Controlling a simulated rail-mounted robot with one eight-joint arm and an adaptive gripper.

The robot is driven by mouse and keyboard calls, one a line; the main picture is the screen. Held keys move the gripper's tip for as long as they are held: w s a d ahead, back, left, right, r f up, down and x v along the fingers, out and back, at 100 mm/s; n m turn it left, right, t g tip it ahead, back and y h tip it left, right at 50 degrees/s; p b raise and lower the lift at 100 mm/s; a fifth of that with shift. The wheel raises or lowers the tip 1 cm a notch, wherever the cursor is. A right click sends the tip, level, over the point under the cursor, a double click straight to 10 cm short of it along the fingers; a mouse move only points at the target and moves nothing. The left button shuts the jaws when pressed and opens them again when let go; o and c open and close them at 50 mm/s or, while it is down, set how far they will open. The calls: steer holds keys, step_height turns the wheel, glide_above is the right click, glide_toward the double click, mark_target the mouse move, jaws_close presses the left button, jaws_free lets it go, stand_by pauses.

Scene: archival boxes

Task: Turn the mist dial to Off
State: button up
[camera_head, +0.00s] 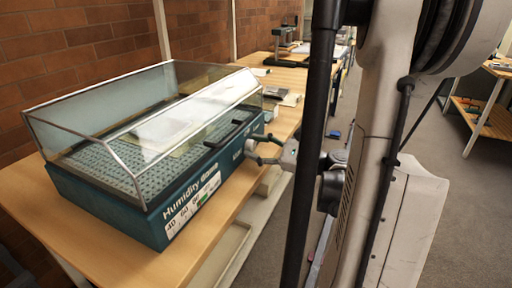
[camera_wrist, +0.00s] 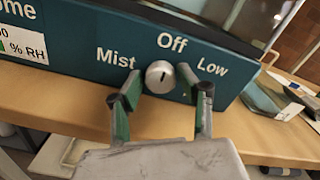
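The mist dial (camera_wrist: 160,77) is a round silver knob on the dark teal front panel of the humidity dome (camera_head: 110,195). White labels surround it: "Mist" to the left, "Off" above, "Low" to the right. A small dark mark shows on its face, but I cannot tell its setting for sure. My gripper (camera_wrist: 158,76) is at the panel, its two fingers spread on either side of the dial. I cannot tell if the fingertips touch it. In the head view my gripper (camera_head: 262,149) reaches the right part of the front panel, and the dial is mostly hidden there.
The dome has a clear glass cover over a perforated tray and stands on a wooden table (camera_head: 190,255). Papers and a grey folder (camera_head: 285,98) lie right of it. A brick wall is behind. Open floor (camera_head: 440,130) lies to the right.

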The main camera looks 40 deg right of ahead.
steer(key=shift+o, duration=1)
steer(key=v, duration=1.2)
